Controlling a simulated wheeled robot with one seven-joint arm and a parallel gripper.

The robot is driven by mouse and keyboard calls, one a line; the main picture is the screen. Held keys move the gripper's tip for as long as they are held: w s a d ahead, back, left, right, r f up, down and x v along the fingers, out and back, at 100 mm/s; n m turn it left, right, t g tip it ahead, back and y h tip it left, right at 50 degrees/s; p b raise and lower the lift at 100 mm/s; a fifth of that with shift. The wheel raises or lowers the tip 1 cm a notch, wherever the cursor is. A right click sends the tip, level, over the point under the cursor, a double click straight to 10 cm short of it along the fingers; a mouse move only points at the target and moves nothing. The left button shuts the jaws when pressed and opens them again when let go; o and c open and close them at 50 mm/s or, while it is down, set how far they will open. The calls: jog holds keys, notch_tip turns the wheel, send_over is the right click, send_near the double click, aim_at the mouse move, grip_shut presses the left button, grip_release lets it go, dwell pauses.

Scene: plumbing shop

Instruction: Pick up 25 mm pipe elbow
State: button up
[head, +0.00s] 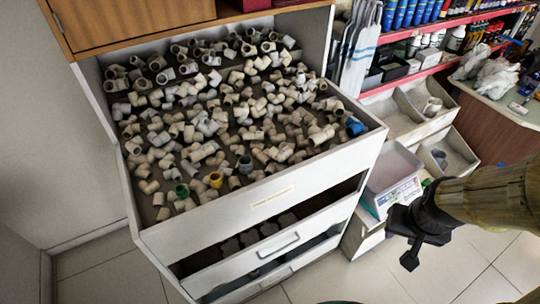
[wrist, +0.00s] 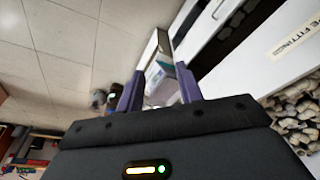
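Many white and grey pipe fittings (head: 235,110) lie loose in the open top tray (head: 270,197) of a white cabinet in the head view. Several look like elbows, but I cannot tell which are 25 mm. Some fittings also show at the right edge of the wrist view (wrist: 298,112). My gripper (head: 408,240) is to the right of the cabinet, outside the tray and apart from the fittings. In the wrist view its two purple fingers (wrist: 160,72) are spread, with nothing held between them.
Below the tray are drawers with a handle (head: 278,246). A clear plastic bin (head: 392,165) stands right of the cabinet, near my gripper. Red-edged shelves (head: 420,73) and a counter (head: 500,100) are farther right. Tiled floor (head: 350,278) is open in front.

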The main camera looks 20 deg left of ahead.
jog(key=shift+o, duration=0.4)
jog(key=o, duration=0.4)
jog(key=shift+w, duration=0.1)
jog(key=shift+c, duration=0.2)
jog(key=o, duration=0.3)
jog(key=shift+w+d, duration=0.1)
jog(key=shift+w, duration=0.25)
jog(key=shift+o, duration=0.7)
jog(key=w+n+t+p, duration=0.1)
jog(key=w+n+t, duration=0.1)
jog(key=w, duration=0.5)
jog(key=shift+w+a+f+n+t, duration=0.15)
jog(key=shift+w+a+n+t, duration=0.15)
jog(key=shift+n, duration=0.3)
jog(key=w+a+n+t+y+p, duration=0.2)
jog(key=w+a+n, duration=0.1)
jog(key=w, duration=0.3)
jog(key=a+n+g+y+p, duration=0.1)
jog(key=a+n+g+y, duration=0.1)
jog(key=a+n+y, duration=0.5)
jog(key=a+y, duration=0.3)
jog(key=a, duration=0.4)
jog(key=shift+s+f+n+g+y+p, duration=0.15)
jog(key=shift+s+n+g+y+p, duration=0.15)
jog(key=shift+n+y+p, duration=0.1)
jog(key=shift+a, duration=0.2)
